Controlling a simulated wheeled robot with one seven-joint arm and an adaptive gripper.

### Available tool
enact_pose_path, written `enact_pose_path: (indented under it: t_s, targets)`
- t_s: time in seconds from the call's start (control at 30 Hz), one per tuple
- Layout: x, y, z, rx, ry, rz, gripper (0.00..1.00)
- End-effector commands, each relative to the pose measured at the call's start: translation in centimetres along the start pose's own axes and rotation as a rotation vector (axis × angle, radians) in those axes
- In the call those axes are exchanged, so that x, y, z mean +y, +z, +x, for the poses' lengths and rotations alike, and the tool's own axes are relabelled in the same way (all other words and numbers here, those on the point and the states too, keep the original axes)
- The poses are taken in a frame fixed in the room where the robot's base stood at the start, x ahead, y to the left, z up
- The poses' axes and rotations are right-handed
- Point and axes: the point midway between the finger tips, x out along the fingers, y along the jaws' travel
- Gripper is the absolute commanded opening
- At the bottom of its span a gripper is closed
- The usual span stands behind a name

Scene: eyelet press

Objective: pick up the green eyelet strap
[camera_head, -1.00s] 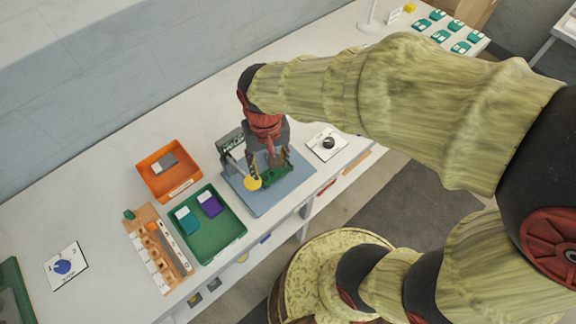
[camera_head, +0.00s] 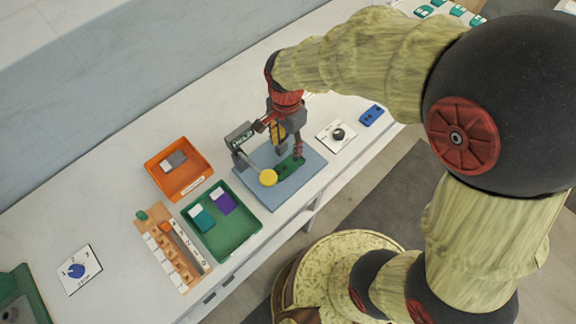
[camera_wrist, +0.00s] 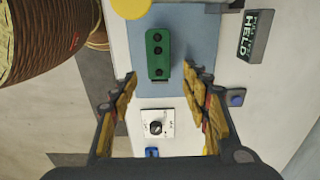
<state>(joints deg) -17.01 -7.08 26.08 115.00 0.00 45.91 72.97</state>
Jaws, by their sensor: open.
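The green eyelet strap (camera_head: 290,166) lies on the blue-grey pad (camera_head: 256,190), partly hidden by my gripper in the head view. In the wrist view the strap (camera_wrist: 158,54) is a short green bar with several dark round eyelets, lying flat and just beyond my fingertips, roughly in line with the gap between them. My gripper (camera_head: 280,143) is open and empty above the pad. Both fingers also show apart in the wrist view (camera_wrist: 160,78), with nothing between them.
A yellow disc (camera_head: 268,177) on a grey lever is close to the strap's left end. A dark sign (camera_wrist: 255,36) reading "HELD" stands beside the pad. Orange (camera_head: 180,190) and green (camera_head: 218,251) trays lie to the left. A dial card (camera_head: 337,135) and blue block (camera_head: 371,116) lie right.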

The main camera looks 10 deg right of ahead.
Motion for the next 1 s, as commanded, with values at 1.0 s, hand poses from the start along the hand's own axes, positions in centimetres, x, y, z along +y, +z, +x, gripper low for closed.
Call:
enact_pose_path:
  t_s: [1.0]
  targets:
    - [0.3,-0.2,11.7,0.000,0.001,0.000,0.47]
